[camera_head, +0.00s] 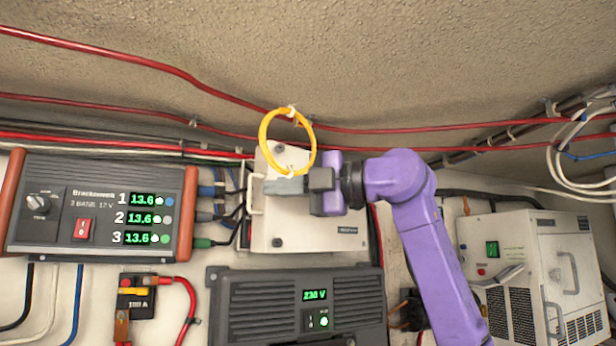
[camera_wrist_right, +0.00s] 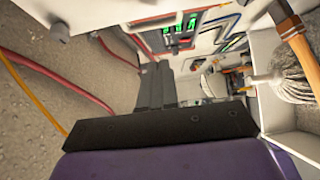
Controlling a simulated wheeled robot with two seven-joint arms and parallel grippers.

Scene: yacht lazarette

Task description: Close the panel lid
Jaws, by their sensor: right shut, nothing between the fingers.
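The cream panel lid (camera_head: 310,235) faces me in the middle of the head view, with a label at its lower right and a pale handle (camera_head: 256,194) on its left edge. How far it stands off its box cannot be told. My right gripper (camera_head: 270,186) is in front of the lid's left half, close to the handle. Its fingers are shut and empty, and they and the wrist hide part of the lid. In the right wrist view the dark fingers (camera_wrist_right: 156,82) lie together. Whether they touch the lid is unclear. My left gripper is out of view.
A yellow ring (camera_head: 264,130) hangs from the red cable just above my gripper. A battery charger (camera_head: 95,185) is at left, a dark inverter (camera_head: 250,310) below the lid, and a white unit (camera_head: 520,235) at right. Cables cross above and behind.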

